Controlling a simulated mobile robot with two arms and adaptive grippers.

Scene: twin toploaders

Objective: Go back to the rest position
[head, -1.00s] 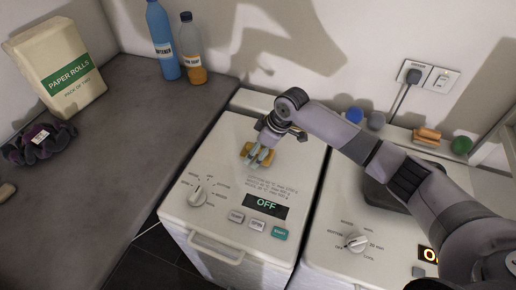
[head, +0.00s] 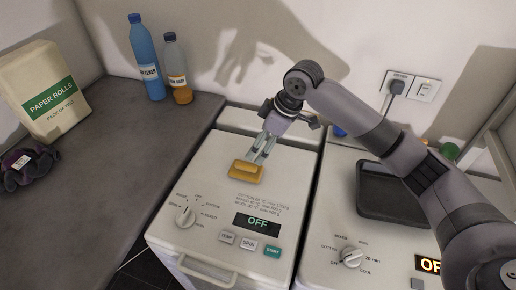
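My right gripper (head: 260,150) comes in from the right over the left toploader (head: 212,182). Its two fingers look a little apart, with nothing seen between them, and their tips are just behind and above a yellow handle-like piece (head: 246,172). The yellow piece is on the white top of that machine. Whether the fingertips still touch it is hard to tell. My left gripper is not in view.
A second toploader (head: 315,255) with a dark tray-like piece (head: 385,205) stands at right, under my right arm. On the grey counter (head: 110,150) are a blue bottle (head: 147,65), an orange-filled bottle (head: 177,75), a paper rolls pack (head: 45,95) and a dark purple bundle (head: 28,168).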

